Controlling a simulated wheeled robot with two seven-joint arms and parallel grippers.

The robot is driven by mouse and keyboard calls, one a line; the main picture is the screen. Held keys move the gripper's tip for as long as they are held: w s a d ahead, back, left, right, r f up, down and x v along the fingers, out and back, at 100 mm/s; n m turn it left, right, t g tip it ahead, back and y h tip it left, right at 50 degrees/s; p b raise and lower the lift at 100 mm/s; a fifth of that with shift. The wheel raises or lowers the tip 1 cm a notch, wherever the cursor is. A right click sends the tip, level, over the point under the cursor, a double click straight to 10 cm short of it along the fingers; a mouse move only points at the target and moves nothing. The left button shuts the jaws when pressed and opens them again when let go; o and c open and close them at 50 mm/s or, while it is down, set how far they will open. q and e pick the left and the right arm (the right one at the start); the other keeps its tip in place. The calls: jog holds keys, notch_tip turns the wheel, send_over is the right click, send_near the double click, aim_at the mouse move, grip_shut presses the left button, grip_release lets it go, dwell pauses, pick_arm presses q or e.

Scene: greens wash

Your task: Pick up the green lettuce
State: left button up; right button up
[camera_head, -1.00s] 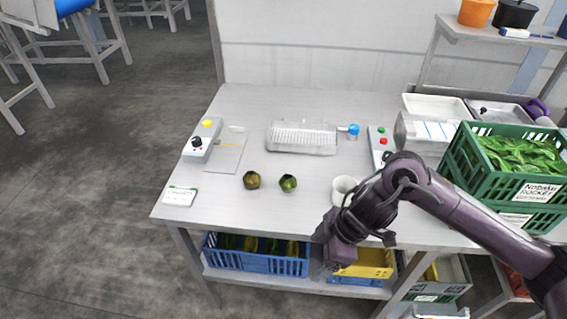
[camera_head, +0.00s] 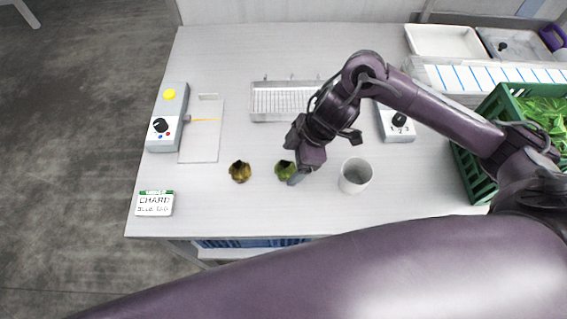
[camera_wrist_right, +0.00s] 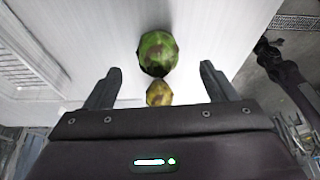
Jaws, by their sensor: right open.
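The green lettuce (camera_head: 284,170) is a small round head on the grey table, partly covered by my right gripper. It also shows in the right wrist view (camera_wrist_right: 157,53), ahead of the fingers and apart from them. My right gripper (camera_head: 296,180) is beside its right side in the head view. In the right wrist view its two fingers (camera_wrist_right: 158,82) are spread, with nothing held. A yellow-brown head (camera_head: 240,172) lies to the left of the green one; in the right wrist view (camera_wrist_right: 160,93) it appears between the fingers. My left gripper cannot be made out.
A white cup (camera_head: 355,175) stands just right of my right gripper. A control box (camera_head: 167,118), a flat plate (camera_head: 202,140) and a chard label (camera_head: 155,203) are at left. A ribbed tray (camera_head: 285,99) is behind. A green crate of leaves (camera_head: 478,170) is at right.

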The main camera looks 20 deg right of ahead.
aim_at(289, 164)
jog(key=p+x, duration=0.1)
jog(key=x, duration=0.3)
jog(key=shift+f, duration=0.4)
jog(key=shift+w+f, duration=0.1)
jog(key=shift+f, duration=0.2)
jog(key=c, duration=1.1)
pick_arm(q)
jog(key=shift+w+d+r, duration=0.1)
jog(key=shift+w+r, duration=0.4)
jog(key=shift+w, duration=0.15)
pick_arm(e)
jog(key=shift+r, duration=0.2)
